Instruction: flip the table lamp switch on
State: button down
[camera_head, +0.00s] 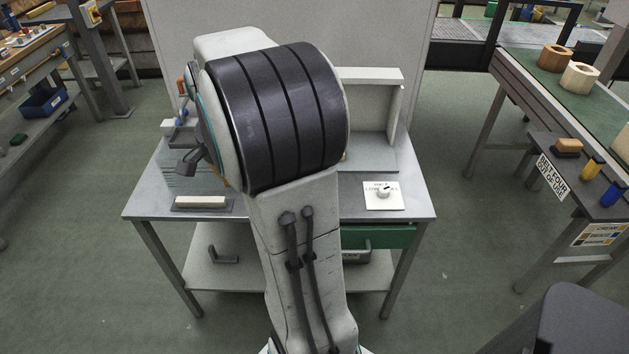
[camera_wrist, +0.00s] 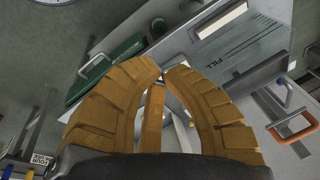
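A white plate (camera_head: 370,203) with a round white knob (camera_head: 384,191) lies on the right front of the grey worktable (camera_head: 412,207) in the head view. Its lettering includes "LOW"; the rest is too small to read surely. I cannot make out a table lamp or a separate lamp switch. In the head view my arm hides the gripper and the table's middle.
A pale block (camera_head: 201,202) lies at the table's left front; it also shows in the wrist view (camera_wrist: 222,20). An orange handle (camera_wrist: 291,125) stands near a grey surface marked "FILL" (camera_wrist: 238,64). A green drawer front (camera_head: 385,237) is under the table. Benches stand left and right.

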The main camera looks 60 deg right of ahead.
jog(key=s+d+f+m, duration=0.1)
jog(key=d+f+m, duration=0.2)
jog(key=d, duration=0.5)
jog(key=s+d+f+m+g+p, duration=0.1)
jog(key=d+f+m, duration=0.3)
jog(key=d, duration=0.5)
jog(key=s+d+f+m+p, duration=0.1)
jog(key=d+f+m, duration=0.3)
jog(key=d+m, duration=0.3)
jog(key=shift+d, duration=0.95)
jog(key=shift+f, duration=0.2)
